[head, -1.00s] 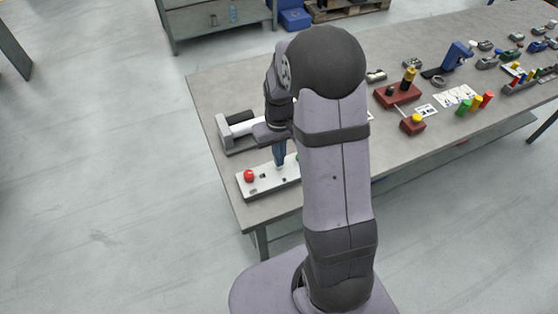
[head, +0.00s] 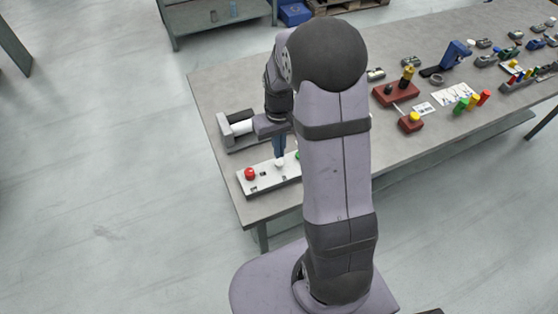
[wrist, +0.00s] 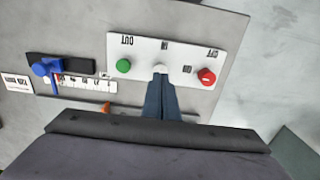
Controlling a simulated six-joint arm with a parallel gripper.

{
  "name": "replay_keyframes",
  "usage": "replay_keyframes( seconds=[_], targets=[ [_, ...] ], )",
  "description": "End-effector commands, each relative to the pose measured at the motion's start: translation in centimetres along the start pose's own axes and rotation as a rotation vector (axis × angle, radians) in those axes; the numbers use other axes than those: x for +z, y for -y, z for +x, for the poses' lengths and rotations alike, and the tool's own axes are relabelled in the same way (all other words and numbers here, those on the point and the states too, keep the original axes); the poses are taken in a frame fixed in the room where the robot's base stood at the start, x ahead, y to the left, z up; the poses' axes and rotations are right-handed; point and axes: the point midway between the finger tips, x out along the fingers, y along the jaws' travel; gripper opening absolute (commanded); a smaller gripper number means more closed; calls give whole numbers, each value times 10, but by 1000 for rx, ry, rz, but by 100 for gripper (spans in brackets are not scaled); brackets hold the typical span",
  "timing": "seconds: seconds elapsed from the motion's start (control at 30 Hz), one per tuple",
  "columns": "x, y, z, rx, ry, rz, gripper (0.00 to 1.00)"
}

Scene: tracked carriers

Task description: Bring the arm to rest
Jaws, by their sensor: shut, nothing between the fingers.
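My gripper (head: 279,147) hangs over the near left end of the workbench, fingers pointing down. In the wrist view my gripper (wrist: 161,80) is shut, with its blue fingers together and nothing between them. Its tips are at or just above a white knob (wrist: 160,69) in the middle of a white control panel (wrist: 190,46). The panel (head: 262,187) also carries a red knob (head: 250,174) and a green knob (wrist: 123,66). I cannot tell whether the tips touch the white knob. My arm hides the panel's right part in the head view.
A grey fixture with a white cylinder (head: 241,127) stands behind the panel. A blue-handled lever (wrist: 41,69) with a scale is beside the panel. Dark red blocks (head: 397,95), coloured pegs (head: 472,102) and small parts are farther right on the workbench (head: 215,88).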

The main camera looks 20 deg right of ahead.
Motion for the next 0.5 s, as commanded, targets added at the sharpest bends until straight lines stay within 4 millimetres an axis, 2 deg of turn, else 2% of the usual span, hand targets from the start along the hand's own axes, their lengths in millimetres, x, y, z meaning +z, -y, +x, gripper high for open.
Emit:
replay_keyframes(
  seconds=[0.33, 0.37, 0.5],
  targets=[
    [1, 0, 0, -1, 5, 52, 0],
    [6, 1, 2, -2, 17, 70, 0],
    [48, 9, 18, -13, 110, 116, 0]
  ],
)
